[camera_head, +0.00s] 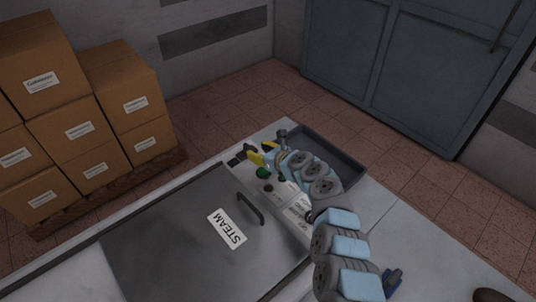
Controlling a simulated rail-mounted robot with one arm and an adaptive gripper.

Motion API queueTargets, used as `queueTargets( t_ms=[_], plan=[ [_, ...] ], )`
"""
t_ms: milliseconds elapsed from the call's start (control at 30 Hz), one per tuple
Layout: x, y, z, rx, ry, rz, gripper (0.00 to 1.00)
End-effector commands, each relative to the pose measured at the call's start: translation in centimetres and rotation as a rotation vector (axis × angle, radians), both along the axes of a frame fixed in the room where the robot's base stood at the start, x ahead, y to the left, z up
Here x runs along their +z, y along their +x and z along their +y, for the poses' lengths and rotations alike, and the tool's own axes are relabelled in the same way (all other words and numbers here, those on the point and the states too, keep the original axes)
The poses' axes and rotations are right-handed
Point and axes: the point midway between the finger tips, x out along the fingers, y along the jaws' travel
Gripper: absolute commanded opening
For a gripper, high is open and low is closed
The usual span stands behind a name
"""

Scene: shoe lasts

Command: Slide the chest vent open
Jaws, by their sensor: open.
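The steam chest (165,235) has a flat grey lid with a white STEAM label (227,229) and a dark bar handle (251,209). The lid looks shut. A light panel strip (298,205) runs along its right side with a green round knob (263,172) and a small dark knob. My gripper (246,155) is at the far end of this strip, open, with yellow and dark fingers. I see nothing held in it. I cannot make out the vent or its slide; my gripper and arm cover part of that area.
A dark shallow tray (345,160) lies right of my arm, with a short grey cylinder (282,136) by its far left corner. Stacked cartons (80,130) stand on a pallet at left. A blue-grey door (400,60) is behind. The right part of the table is mostly clear.

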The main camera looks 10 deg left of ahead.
Motion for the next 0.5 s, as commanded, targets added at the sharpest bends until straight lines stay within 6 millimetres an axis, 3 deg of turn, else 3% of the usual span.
queueTargets(
  t_ms=[500],
  plan=[
    [1.5, -2.1, -2.9, -0.002, 0.000, -0.001, 0.43]
  ],
)
